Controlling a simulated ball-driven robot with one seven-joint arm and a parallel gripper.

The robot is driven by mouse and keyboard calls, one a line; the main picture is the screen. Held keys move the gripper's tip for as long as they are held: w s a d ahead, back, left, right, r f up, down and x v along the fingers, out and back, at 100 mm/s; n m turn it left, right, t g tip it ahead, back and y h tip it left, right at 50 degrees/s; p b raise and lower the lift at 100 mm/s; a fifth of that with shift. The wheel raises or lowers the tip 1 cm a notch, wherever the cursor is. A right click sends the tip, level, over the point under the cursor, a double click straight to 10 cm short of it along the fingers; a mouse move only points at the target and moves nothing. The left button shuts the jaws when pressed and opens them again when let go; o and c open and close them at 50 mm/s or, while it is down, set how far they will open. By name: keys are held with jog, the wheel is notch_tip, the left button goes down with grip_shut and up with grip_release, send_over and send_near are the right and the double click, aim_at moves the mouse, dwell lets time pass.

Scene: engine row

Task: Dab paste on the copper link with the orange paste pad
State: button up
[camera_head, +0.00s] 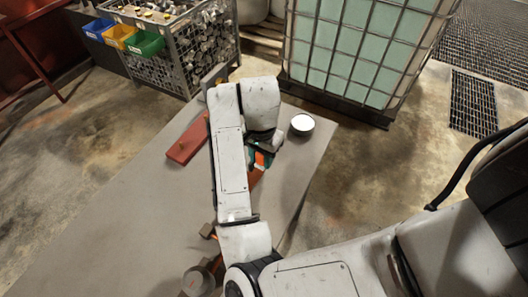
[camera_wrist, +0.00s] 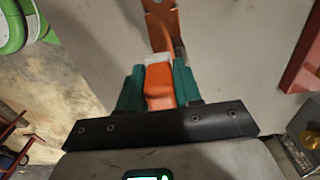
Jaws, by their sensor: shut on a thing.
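My gripper (camera_wrist: 158,90) is shut on the orange paste pad (camera_wrist: 158,84). The pad is an orange block with a pale grey tip, held between teal fingers. The copper link (camera_wrist: 160,22) is an orange-brown strip with a hole, just beyond the pad's tip in the wrist view. The tip overlaps the link's near end in the picture; I cannot tell whether they touch. In the head view my gripper (camera_head: 262,150) is over the bench, with a bit of the orange pad showing. My arm hides most of the link there.
A round dark tin with a white top (camera_head: 302,124) stands on the grey bench (camera_head: 130,220), right of my gripper. A red block (camera_head: 188,140) lies left of my arm. A mesh crate (camera_head: 185,45) of metal parts and a caged tank (camera_head: 355,50) stand beyond the bench.

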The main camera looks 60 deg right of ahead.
jog(key=shift+a+f, duration=0.15)
jog(key=shift+a, duration=0.45)
jog(key=shift+w+d+r+p, duration=0.15)
jog(key=shift+d+p, duration=0.3)
jog(key=shift+d, duration=0.35)
jog(key=shift+d+r+p, duration=0.1)
jog(key=shift+d+p, duration=0.3)
jog(key=shift+d, duration=0.4)
jog(key=shift+a+r+b, duration=0.1)
jog(key=shift+a+b, duration=0.45)
jog(key=shift+a, duration=1.05)
jog(key=shift+d+r+p, duration=0.2)
jog(key=shift+d+p, duration=0.45)
jog(key=shift+d, duration=0.45)
jog(key=shift+d+f, duration=0.1)
jog(key=shift+d, duration=0.45)
notch_tip(320, 180, up, 7)
jog(key=p, duration=0.6)
